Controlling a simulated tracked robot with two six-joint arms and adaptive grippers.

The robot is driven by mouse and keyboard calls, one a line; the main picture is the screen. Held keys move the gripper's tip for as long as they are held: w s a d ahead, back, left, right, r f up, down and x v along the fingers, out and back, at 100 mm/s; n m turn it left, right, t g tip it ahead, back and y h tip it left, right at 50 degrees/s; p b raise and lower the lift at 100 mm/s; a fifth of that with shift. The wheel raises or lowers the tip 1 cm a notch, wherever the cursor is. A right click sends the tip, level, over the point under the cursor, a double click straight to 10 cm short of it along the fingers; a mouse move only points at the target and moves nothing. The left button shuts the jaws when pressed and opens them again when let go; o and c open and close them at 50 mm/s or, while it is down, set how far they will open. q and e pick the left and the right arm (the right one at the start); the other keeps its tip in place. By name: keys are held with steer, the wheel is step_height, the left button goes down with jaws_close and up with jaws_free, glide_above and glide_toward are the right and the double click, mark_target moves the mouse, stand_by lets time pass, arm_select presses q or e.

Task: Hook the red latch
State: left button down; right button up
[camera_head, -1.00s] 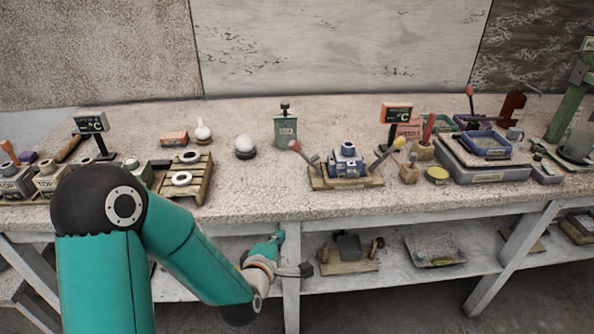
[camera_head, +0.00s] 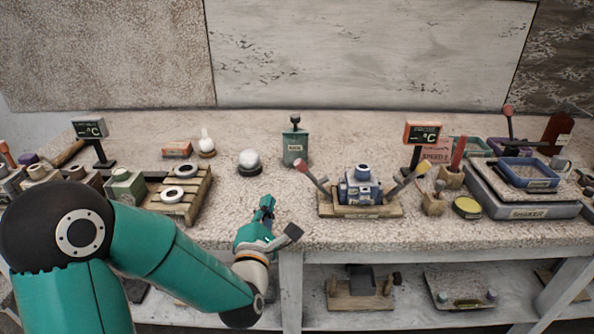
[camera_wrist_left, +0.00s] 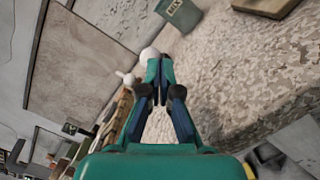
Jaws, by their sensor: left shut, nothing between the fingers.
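A blue device (camera_head: 361,187) stands on a wooden base (camera_head: 340,209) near the front edge of the bench. A red-knobbed lever (camera_head: 303,167) leans up and left from its left side, and a yellow-knobbed lever (camera_head: 421,170) leans up and right from its right side. My left gripper (camera_head: 267,203) is shut and empty, over the bench's front edge, to the left of the red-knobbed lever and apart from it. Its closed fingers (camera_wrist_left: 160,65) also show in the left wrist view, where no lever can be made out. My right gripper is out of view.
A green box (camera_head: 295,147) and a white sphere (camera_head: 250,160) stand behind my left gripper. A pallet with white rings (camera_head: 180,195) lies to the left. A shaker (camera_head: 525,210) and another red-knobbed lever (camera_head: 508,112) are at the right. Bench surface between gripper and wooden base is clear.

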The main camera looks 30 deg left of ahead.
arm_select(q)
steer(key=shift+w+d, duration=0.1)
steer(key=shift+d, duration=0.1)
steer(key=shift+w+d, duration=0.1)
steer(key=shift+w, duration=0.2)
steer(key=shift+h, duration=0.3)
steer(key=p+x, duration=0.1)
steer(key=x, duration=0.2)
steer(key=p+x, duration=0.1)
steer(key=x, duration=0.2)
steer(key=p+x, duration=0.1)
steer(key=x, duration=0.3)
steer(key=shift+w+d+r, duration=0.1)
steer(key=shift+r, duration=0.25)
steer(key=shift+d+r+p, duration=0.2)
steer(key=shift+d+r, duration=0.1)
steer(key=shift+d, duration=0.3)
steer(key=shift+d+r+p, duration=0.15)
steer(key=shift+d+r, duration=0.2)
steer(key=shift+d, duration=0.3)
steer(key=shift+s+d+r, duration=0.15)
steer(key=shift+s+d, duration=0.1)
steer(key=shift+d, duration=0.2)
steer(key=shift+w, duration=0.1)
